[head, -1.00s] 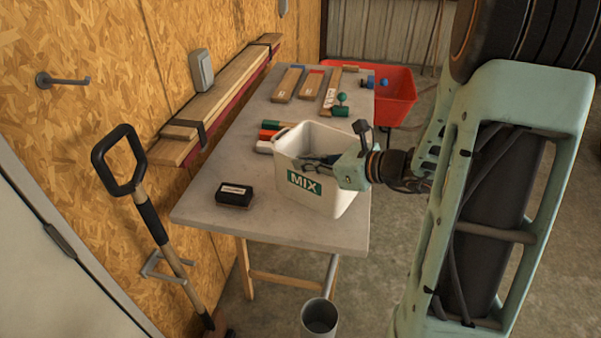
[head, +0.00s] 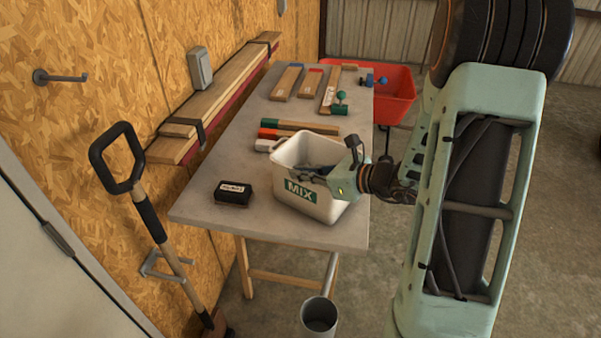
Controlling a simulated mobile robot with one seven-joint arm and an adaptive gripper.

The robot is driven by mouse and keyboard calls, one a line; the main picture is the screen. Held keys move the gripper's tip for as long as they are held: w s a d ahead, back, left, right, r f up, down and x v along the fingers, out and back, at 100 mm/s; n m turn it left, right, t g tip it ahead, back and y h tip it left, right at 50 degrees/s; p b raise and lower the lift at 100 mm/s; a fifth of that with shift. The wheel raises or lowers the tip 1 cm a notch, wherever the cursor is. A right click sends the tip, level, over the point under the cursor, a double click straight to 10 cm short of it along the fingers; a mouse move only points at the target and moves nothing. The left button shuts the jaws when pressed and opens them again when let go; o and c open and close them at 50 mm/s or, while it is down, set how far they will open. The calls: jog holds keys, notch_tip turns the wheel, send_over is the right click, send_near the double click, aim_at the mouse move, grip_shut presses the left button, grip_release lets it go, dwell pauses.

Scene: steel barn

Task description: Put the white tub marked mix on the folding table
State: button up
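The white tub (head: 328,204) with a green MIX label is at the near right part of the folding table (head: 255,228). It stands roughly upright with its open top up. Its base is at or very close to the tabletop; I cannot tell if it touches. My gripper (head: 322,172) comes in from the right at the tub's rim, with dark finger parts showing inside the tub's mouth. It appears shut on the tub's right rim. The fingertips are partly hidden by the tub's front wall.
A black box (head: 233,195) lies left of the tub. A brush with a red part (head: 268,134) and wooden strips lie just behind it. Clamps (head: 341,97) and boards are farther back. A red wheelbarrow (head: 398,95) stands behind the table, a shovel (head: 146,215) at left, a grey bucket (head: 319,316) in front.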

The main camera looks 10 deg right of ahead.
jog(key=o, duration=0.5)
jog(key=shift+r, duration=0.15)
jog(key=shift+s+d+r, duration=0.15)
jog(key=v, duration=1.1)
jog(key=shift+s+d, duration=0.15)
jog(key=shift+s, duration=0.15)
